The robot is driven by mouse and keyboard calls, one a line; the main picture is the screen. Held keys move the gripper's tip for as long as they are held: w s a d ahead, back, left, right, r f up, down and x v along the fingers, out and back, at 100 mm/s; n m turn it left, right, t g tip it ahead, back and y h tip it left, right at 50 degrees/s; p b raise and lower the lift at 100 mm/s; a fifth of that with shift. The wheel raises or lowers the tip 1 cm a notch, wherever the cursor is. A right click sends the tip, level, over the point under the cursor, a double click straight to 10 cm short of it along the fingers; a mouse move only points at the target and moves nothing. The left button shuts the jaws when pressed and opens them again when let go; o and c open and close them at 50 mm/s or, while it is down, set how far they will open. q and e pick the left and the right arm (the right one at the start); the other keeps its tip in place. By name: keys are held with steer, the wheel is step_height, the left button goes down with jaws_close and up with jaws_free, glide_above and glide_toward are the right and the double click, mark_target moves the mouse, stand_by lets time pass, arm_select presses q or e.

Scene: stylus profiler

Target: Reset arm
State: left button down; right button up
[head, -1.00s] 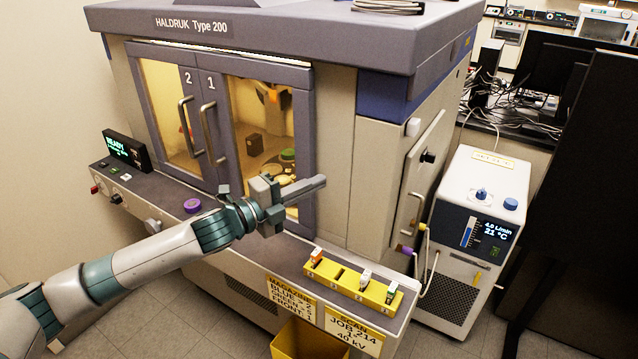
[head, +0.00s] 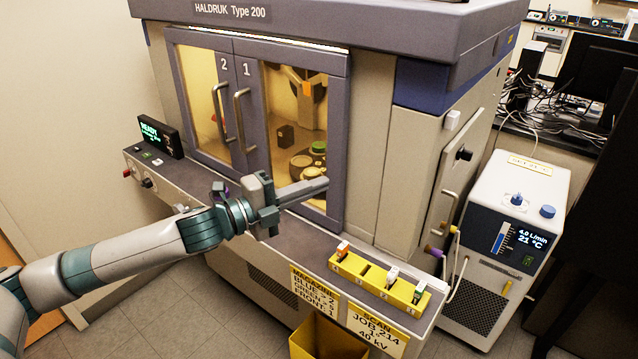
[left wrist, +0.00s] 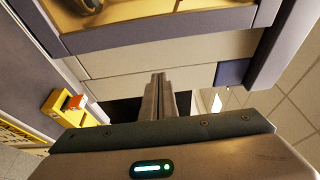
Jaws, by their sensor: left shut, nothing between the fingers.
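My left gripper (head: 296,192) is in front of the machine's door 1, above the grey front ledge, with its fingers pointing right. It is shut and holds nothing. In the left wrist view its fingers (left wrist: 157,98) are together, against the machine's pale front panel. The machine (head: 368,130) is a large grey cabinet with two closed glazed doors. The handles (head: 245,120) stand upright on the doors, apart from the fingers. My left arm partly hides the ledge. My right gripper is not in view.
A yellow rack (head: 378,280) with several small pieces sits on the ledge's right end. A yellow bin (head: 325,338) stands below. A white chiller unit (head: 515,215) stands right of the machine. A small display (head: 160,136) stands on the ledge's left end.

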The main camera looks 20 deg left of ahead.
arm_select(q)
steer(key=s+d+f+n+g+y, duration=0.1)
steer(key=s+f+n+y, duration=0.35)
steer(key=f+n, duration=0.4)
steer(key=s+d+f+n+g+y, duration=0.1)
steer(key=s+d+f+n+y, duration=0.15)
steer(key=s+f+n, duration=0.65)
steer(key=s+a+f+n+g+y, duration=0.1)
steer(key=s+a+f+n+g, duration=0.15)
steer(key=s+f, duration=0.5)
steer(key=s+a+f+n+g+y, duration=0.1)
steer(key=s+f+n+g+y, duration=0.3)
steer(key=s, duration=0.6)
steer(key=s+a+f+g+h, duration=0.1)
steer(key=s+a+f+g, duration=0.1)
steer(key=s+f, duration=0.55)
step_height(320, 180, down, 27)
steer(key=s+g, duration=0.1)
steer(key=s+a+f+g, duration=0.1)
steer(key=s+a+f, duration=0.2)
steer(key=s+f, duration=1.5)
steer(key=shift+s+a+f+m, duration=0.15)
steer(key=shift+s+m, duration=0.1)
steer(key=shift+m, duration=0.05)
